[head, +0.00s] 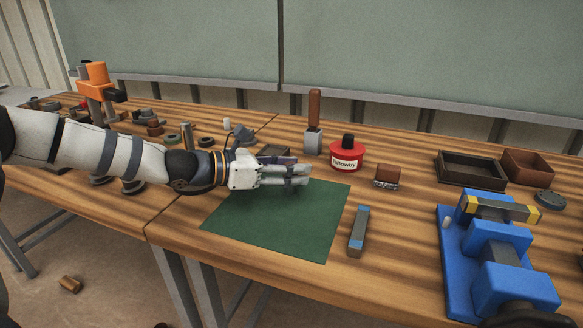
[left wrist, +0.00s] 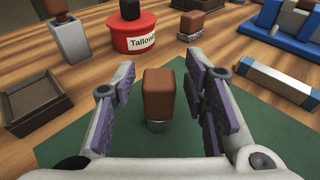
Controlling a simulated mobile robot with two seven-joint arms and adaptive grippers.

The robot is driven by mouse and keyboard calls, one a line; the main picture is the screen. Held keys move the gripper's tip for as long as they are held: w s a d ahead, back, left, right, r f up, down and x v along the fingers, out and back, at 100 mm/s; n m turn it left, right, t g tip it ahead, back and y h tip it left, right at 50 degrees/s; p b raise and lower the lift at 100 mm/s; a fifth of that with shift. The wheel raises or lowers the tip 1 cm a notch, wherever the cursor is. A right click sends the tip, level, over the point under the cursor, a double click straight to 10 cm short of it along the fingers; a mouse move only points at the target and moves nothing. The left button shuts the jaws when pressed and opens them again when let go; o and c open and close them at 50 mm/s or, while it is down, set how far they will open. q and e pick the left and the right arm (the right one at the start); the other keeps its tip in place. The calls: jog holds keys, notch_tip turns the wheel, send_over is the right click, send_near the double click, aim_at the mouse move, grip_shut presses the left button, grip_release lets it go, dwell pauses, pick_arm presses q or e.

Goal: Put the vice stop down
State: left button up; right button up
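A brown block-shaped piece with a grey metal lower end (left wrist: 158,92) shows in the left wrist view between the fingers of my left gripper (left wrist: 158,98), over the green mat (left wrist: 262,130). I take it for the vice stop, but cannot be sure. Gaps show between it and both fingers, so the gripper is open around it. It appears to stand on the mat, though its foot is partly hidden. In the head view my left gripper (head: 297,175) is low over the back of the mat (head: 275,223) and hides the piece. My right gripper is out of view.
A grey bar with blue ends (head: 358,231) lies at the mat's right edge. A red Tallow tin (head: 347,157), a brown-topped brush-like piece (head: 388,177) and a brown-handled tool in a grey block (head: 314,125) stand behind. The blue vice (head: 490,250) is at right. The mat's front is clear.

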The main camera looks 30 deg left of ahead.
pick_arm(q)
jog(key=shift+r, duration=0.2)
jog(key=s+a+r+p, duration=0.1)
jog(key=s+r+p, duration=0.1)
jog(key=s+a+r+p, duration=0.1)
jog(key=s, duration=0.1)
jog(key=shift+a+r, duration=0.15)
jog(key=shift+a, duration=0.15)
jog(key=shift+p+v, duration=0.3)
jog(key=shift+v, duration=0.5)
jog(key=s, duration=0.1)
jog(key=s+a+f, duration=0.1)
jog(key=s, duration=0.1)
jog(key=s+a, duration=0.1)
jog(key=shift+s+a+f+b, duration=0.15)
jog(key=shift+f+b, duration=0.1)
jog(key=shift+b, duration=0.05)
jog(key=shift+s+a+r, duration=0.15)
jog(key=shift+a, duration=0.1)
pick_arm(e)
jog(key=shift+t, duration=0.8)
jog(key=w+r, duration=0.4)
